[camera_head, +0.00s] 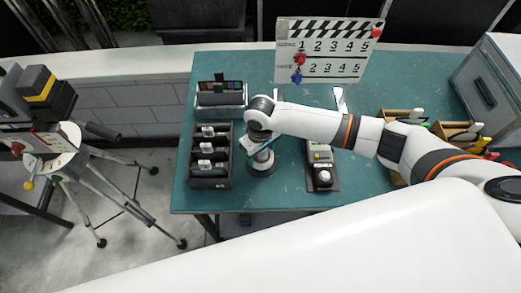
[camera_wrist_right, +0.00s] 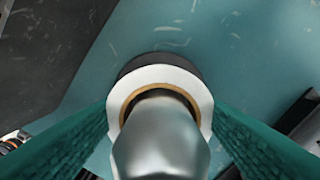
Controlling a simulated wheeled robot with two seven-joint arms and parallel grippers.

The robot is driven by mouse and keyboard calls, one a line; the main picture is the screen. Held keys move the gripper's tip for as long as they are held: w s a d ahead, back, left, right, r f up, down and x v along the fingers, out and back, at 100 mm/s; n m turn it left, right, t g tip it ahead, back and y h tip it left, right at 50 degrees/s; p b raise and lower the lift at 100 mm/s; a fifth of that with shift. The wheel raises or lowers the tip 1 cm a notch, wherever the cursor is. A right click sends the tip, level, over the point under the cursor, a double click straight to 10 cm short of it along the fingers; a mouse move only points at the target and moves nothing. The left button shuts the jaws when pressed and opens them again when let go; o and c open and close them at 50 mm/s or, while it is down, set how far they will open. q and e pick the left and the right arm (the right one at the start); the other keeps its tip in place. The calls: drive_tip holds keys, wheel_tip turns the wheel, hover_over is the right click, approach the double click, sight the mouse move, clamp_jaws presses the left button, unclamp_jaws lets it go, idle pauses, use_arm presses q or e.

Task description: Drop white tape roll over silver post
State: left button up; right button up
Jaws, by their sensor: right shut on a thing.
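The silver post (camera_wrist_right: 160,140) rises toward the camera in the right wrist view, its near end filling the lower middle. The white tape roll (camera_wrist_right: 197,88), with a tan inner core, appears around the post, over a round dark base (camera_wrist_right: 150,62). Its near side is hidden behind the post. My right gripper (camera_wrist_right: 160,118) has its green fingers at both sides of the roll and is shut on it. In the head view my right gripper (camera_head: 262,150) is at the post, above the round base (camera_head: 261,170), and partly hides post and roll. My left gripper is not in view.
A black tray with compartments (camera_head: 209,183) stands close left of the post, and a dark device (camera_head: 321,172) to its right. A clapperboard (camera_head: 329,50) stands at the back. A grey case (camera_head: 492,80) and wooden bins (camera_head: 402,115) are at the right. The table's front edge is near.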

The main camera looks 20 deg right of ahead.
drive_tip(key=shift+f+b, duration=0.35)
drive_tip(key=shift+f, duration=0.45)
drive_tip(key=o, duration=1.1)
wheel_tip(320, 180, up, 12)
drive_tip(key=shift+b, duration=0.75)
drive_tip(key=shift+s, duration=0.1)
